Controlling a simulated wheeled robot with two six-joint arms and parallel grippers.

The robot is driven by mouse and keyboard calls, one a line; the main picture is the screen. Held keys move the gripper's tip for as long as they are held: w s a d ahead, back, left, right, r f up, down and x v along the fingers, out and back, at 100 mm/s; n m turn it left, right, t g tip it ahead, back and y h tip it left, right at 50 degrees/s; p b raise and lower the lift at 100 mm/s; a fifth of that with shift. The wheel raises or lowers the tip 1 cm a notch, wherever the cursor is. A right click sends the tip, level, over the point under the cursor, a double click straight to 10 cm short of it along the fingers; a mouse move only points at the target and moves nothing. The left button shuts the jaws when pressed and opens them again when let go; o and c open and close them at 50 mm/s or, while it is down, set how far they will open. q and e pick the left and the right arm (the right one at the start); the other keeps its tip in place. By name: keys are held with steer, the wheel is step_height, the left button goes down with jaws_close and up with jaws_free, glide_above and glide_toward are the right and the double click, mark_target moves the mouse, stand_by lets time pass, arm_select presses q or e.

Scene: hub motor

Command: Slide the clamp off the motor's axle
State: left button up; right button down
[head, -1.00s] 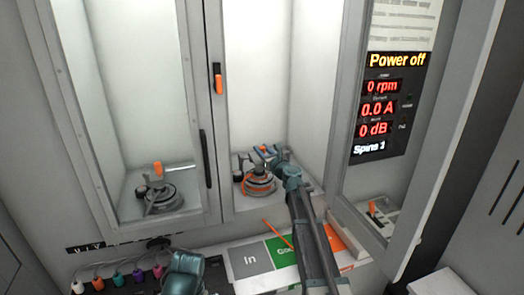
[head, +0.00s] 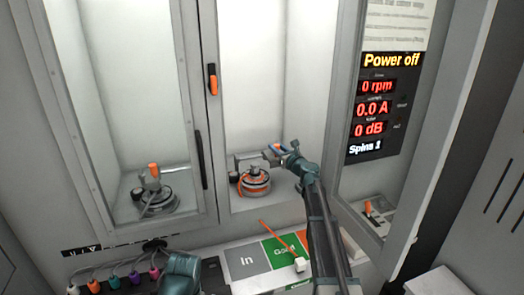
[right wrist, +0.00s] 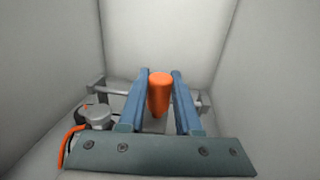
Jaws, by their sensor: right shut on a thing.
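The hub motor (head: 256,184), a dark round disc with an orange cable, sits on the floor of the middle bay. It also shows at the left in the right wrist view (right wrist: 96,118). My right gripper (head: 276,149) is above and to the right of it. Its two blue fingers (right wrist: 159,95) are shut on the clamp's upright orange handle (right wrist: 160,92). A grey bar (right wrist: 112,91) runs across behind the fingers, its left end near the motor. I cannot tell whether the clamp touches the axle. My left gripper's fingers are out of view.
The bay's walls enclose my right gripper closely. A glass door (head: 140,110) covers the left bay, which holds a similar motor (head: 157,196). The open panel with red readouts (head: 375,110) stands at right.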

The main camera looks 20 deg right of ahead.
steer(key=shift+w+d, duration=0.1)
steer(key=shift+d, duration=1.9)
steer(key=c, duration=0.6)
jaws_free()
steer(key=shift+d, duration=0.2)
steer(key=shift+a, duration=0.1)
steer(key=s+d, duration=0.2)
steer(key=s, duration=1.1)
steer(key=shift+s+d, duration=0.3)
